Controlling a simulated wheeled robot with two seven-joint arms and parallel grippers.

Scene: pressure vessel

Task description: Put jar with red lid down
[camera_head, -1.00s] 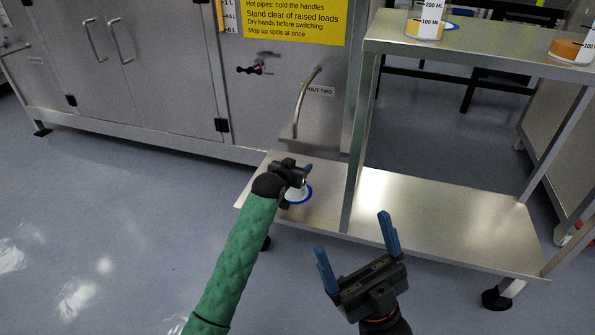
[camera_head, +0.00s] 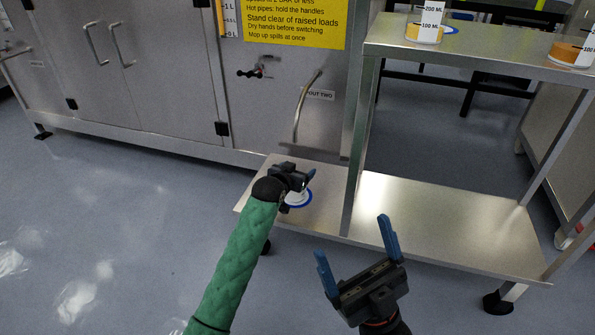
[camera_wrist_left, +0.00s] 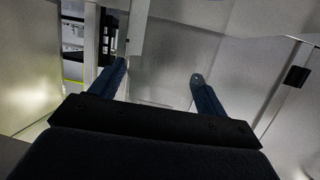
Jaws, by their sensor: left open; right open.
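I cannot make out a jar with a red lid in either view. My left gripper (camera_head: 303,180) is open, just above the left end of the low steel shelf (camera_head: 440,215). A white round thing with a blue rim (camera_head: 298,206) sits on that shelf beneath it, partly hidden by the gripper. The left wrist view shows the two blue fingers of my left gripper (camera_wrist_left: 158,72) spread with nothing between them. My right gripper (camera_head: 354,237) is open and empty, in front of the shelf's front edge.
A steel cabinet with a curved spout pipe (camera_head: 301,108) and yellow sign (camera_head: 293,22) stands behind. The upper shelf (camera_head: 480,52) holds two graduated vessels with orange-yellow bands, one at left (camera_head: 424,33), one at right (camera_head: 570,54). The low shelf's right part is clear.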

